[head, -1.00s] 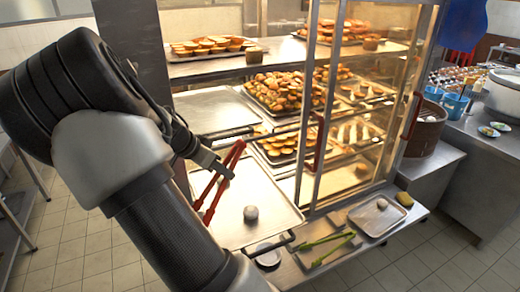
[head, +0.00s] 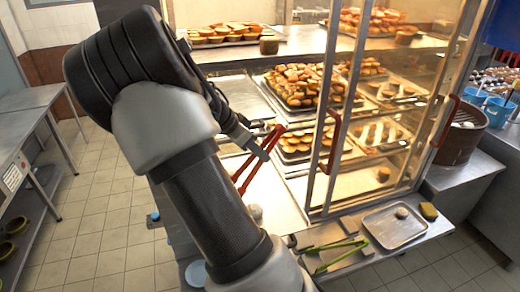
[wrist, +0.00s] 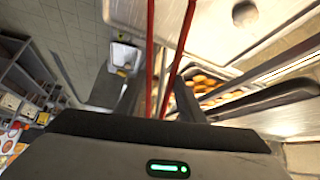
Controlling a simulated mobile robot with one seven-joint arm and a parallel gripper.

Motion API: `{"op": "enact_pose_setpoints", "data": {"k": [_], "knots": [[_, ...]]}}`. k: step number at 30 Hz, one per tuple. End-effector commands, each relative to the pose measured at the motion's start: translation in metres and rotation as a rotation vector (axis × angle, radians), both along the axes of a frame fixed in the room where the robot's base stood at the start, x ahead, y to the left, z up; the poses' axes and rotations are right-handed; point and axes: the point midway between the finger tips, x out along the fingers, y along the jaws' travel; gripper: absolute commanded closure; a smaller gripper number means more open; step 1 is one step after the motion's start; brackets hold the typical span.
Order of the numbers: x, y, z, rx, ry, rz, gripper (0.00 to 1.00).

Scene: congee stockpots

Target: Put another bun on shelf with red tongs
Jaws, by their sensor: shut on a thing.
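My gripper (head: 266,142) is shut on the red tongs (head: 243,174), in front of the open side of the display cabinet. In the wrist view the tongs' two red arms (wrist: 173,70) stretch ahead from my gripper (wrist: 152,98); their far ends are out of frame, and I see nothing between them. A pale round bun (head: 254,212) sits on the lower cabinet shelf (head: 285,212), beside my arm. A round thing, likely that bun, shows in the wrist view (wrist: 244,14). Another pale bun (head: 402,212) lies on a small metal tray (head: 385,232) at the right.
Green tongs (head: 338,252) lie on the front ledge, left of the small tray. A yellowish block (head: 428,211) is beside that tray. Glass doors with red handles (head: 444,120) front the cabinet. Trays of baked buns (head: 300,88) fill other shelves. Open floor (head: 100,210) lies left.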

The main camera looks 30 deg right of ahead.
Motion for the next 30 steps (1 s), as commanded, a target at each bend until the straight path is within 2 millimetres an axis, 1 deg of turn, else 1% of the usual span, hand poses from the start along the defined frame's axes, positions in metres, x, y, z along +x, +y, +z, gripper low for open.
{"op": "enact_pose_setpoints", "data": {"k": [8, 15, 21, 25, 30], "knots": [[-0.001, 0.000, -0.025, 0.000, 0.002, -0.001, 0.98], [0.000, 0.000, -0.055, 0.000, 0.001, 0.000, 0.98], [0.000, 0.000, -0.077, 0.000, -0.001, -0.001, 0.98], [0.000, 0.000, -0.085, 0.000, 0.000, 0.000, 0.98], [0.000, 0.000, -0.087, 0.000, 0.000, 0.000, 0.98]]}}
